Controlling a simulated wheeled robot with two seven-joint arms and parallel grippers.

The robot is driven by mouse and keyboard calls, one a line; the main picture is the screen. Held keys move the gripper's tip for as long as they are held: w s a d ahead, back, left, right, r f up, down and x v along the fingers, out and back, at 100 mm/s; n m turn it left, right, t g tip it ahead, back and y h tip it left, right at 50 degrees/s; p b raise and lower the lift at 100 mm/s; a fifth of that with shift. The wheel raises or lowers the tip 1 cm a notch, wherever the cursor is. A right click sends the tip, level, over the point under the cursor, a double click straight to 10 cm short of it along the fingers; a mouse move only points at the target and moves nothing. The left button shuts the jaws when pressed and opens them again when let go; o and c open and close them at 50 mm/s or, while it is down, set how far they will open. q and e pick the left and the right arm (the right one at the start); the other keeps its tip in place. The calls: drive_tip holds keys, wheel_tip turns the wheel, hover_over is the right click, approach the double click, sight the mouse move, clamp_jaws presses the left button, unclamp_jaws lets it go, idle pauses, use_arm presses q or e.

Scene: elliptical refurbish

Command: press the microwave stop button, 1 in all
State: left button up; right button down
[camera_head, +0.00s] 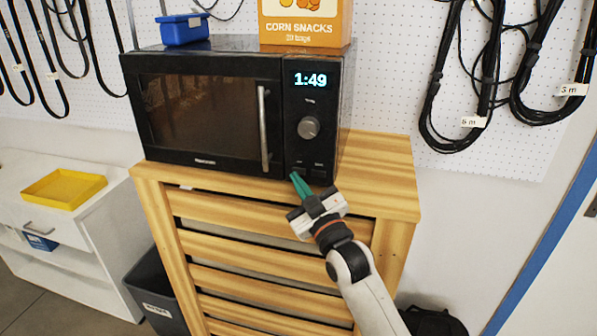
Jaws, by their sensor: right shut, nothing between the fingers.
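A black microwave (207,112) stands on a slatted wooden cabinet (385,178). Its display (310,80) reads 1:49, with a silver dial (308,127) below it. Small buttons (317,164) lie low on the control panel, and their labels are too small to read. My right gripper (296,176) is shut and empty, with green fingertips close to the panel's lower left edge. I cannot tell whether the tips touch the panel. They sit below and left of the dial. My left gripper is not in view.
A corn snacks box (305,22) and a blue bin (183,29) stand on the microwave. The door handle (264,128) stands out left of the panel. A white shelf unit (85,215) holds a yellow tray (64,188). Cables (487,80) hang on the wall.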

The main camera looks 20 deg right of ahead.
idle(0.5)
drive_tip(key=shift+w+d, duration=0.25)
drive_tip(key=shift+w, duration=0.1)
drive_tip(key=shift+w+d, duration=0.2)
drive_tip(key=shift+w, duration=0.05)
idle(0.8)
drive_tip(key=shift+s+a, duration=0.1)
drive_tip(key=shift+s+a+p, duration=0.35)
drive_tip(key=shift+s+p, duration=0.1)
drive_tip(key=shift+s, duration=0.1)
drive_tip(key=s+a, duration=0.1)
drive_tip(key=s, duration=0.1)
drive_tip(key=s+a+p, duration=0.1)
drive_tip(key=s, duration=0.1)
drive_tip(key=shift+a+p, duration=0.3)
drive_tip(key=shift+a, duration=0.1)
